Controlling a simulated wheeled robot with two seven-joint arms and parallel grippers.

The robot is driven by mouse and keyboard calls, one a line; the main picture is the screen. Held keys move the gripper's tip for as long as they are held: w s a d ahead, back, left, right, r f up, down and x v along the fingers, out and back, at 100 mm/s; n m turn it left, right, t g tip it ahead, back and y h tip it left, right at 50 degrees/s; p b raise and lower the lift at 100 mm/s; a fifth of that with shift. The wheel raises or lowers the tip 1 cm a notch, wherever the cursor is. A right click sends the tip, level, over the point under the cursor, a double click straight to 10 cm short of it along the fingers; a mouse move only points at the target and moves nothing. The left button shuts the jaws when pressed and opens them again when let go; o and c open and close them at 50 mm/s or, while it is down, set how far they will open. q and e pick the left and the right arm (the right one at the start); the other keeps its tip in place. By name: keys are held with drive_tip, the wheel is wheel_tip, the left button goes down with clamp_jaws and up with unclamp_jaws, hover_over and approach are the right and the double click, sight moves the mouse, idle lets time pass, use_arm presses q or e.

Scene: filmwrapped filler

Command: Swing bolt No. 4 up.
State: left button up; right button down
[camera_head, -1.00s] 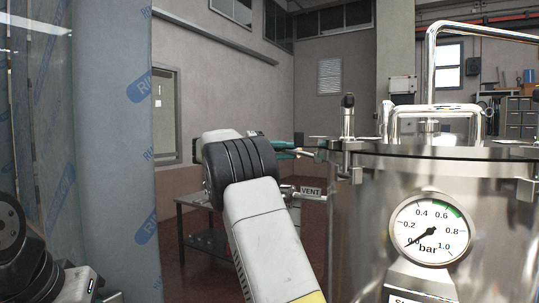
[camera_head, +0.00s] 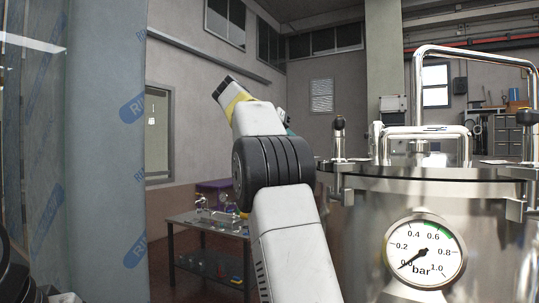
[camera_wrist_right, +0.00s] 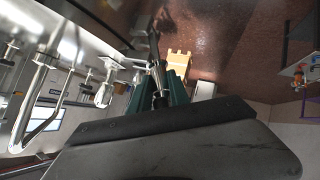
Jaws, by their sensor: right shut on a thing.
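The steel vessel (camera_head: 372,225) with its flat lid and pressure gauge (camera_head: 425,253) stands at the right in the head view. One swing bolt (camera_head: 339,140) with a dark knob stands upright at the lid's left edge. Another dark-knobbed bolt (camera_head: 528,120) is at the right edge. No bolt number is readable. In the right wrist view my right gripper (camera_wrist_right: 165,88) has teal fingers shut on a slim metal bolt (camera_wrist_right: 157,74). Its far end is unclear. My left gripper is out of view.
A low metal table (camera_head: 205,226) with small fittings and a purple box (camera_head: 213,190) stands behind my right arm. A film-wrapped column (camera_head: 108,150) blocks the left. A tall bent pipe (camera_head: 415,90) rises above the lid. Part of my left arm shows at lower left.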

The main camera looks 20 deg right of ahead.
drive_tip(key=shift+s+d+r+m+t+y, duration=0.25)
drive_tip(key=shift+s+d+m+t+y, duration=0.1)
drive_tip(key=shift+s+d+t+y, duration=0.15)
drive_tip(key=shift+s+d+r+m+t+y, duration=0.25)
drive_tip(key=shift+s+d+m+t+y, duration=0.15)
drive_tip(key=shift+s+d+y, duration=0.15)
drive_tip(key=shift+s+d+m+t+y, duration=0.45)
drive_tip(key=shift+s+d+t+y, duration=0.1)
drive_tip(key=shift+s+t+y, duration=0.15)
drive_tip(key=shift+s, duration=0.1)
drive_tip(key=c, duration=1.3)
unclamp_jaws()
drive_tip(key=shift+d, duration=0.1)
drive_tip(key=shift+o, duration=0.3)
drive_tip(key=shift+r, duration=0.1)
drive_tip(key=v, duration=0.7)
drive_tip(key=shift+s+a+r, duration=0.15)
drive_tip(key=shift+a, duration=0.2)
